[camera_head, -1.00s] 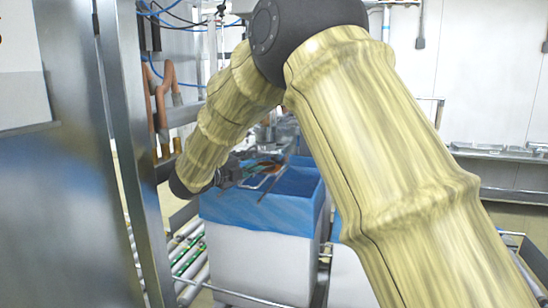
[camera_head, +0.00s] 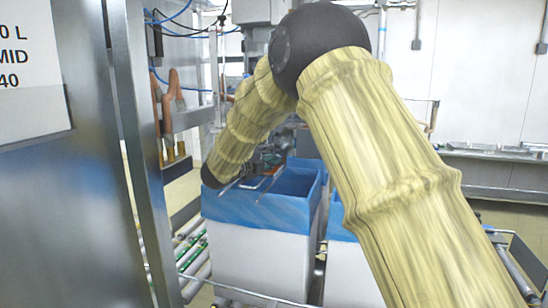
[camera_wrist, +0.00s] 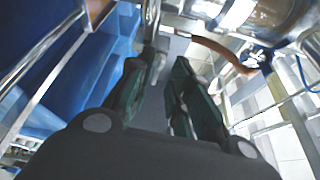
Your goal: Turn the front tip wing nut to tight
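I cannot make out the front tip wing nut clearly in either view. In the wrist view my gripper (camera_wrist: 158,68) has its two dark green fingers apart, with a gap between them. A small grey metal part (camera_wrist: 155,62) shows in that gap near the fingertips; I cannot tell what it is or whether it touches a finger. In the head view the black wrist end of my arm is by the left rim of the blue-lined box (camera_head: 262,212), and my gripper is mostly hidden there.
Metal tubes (camera_head: 268,184) lie over the box opening. A steel post (camera_head: 142,150) and copper-coloured pipes (camera_head: 170,112) stand at left. In the wrist view a brown curved handle (camera_wrist: 226,52) and a metal cylinder (camera_wrist: 278,18) are right of the fingers. Rollers (camera_head: 192,262) run below.

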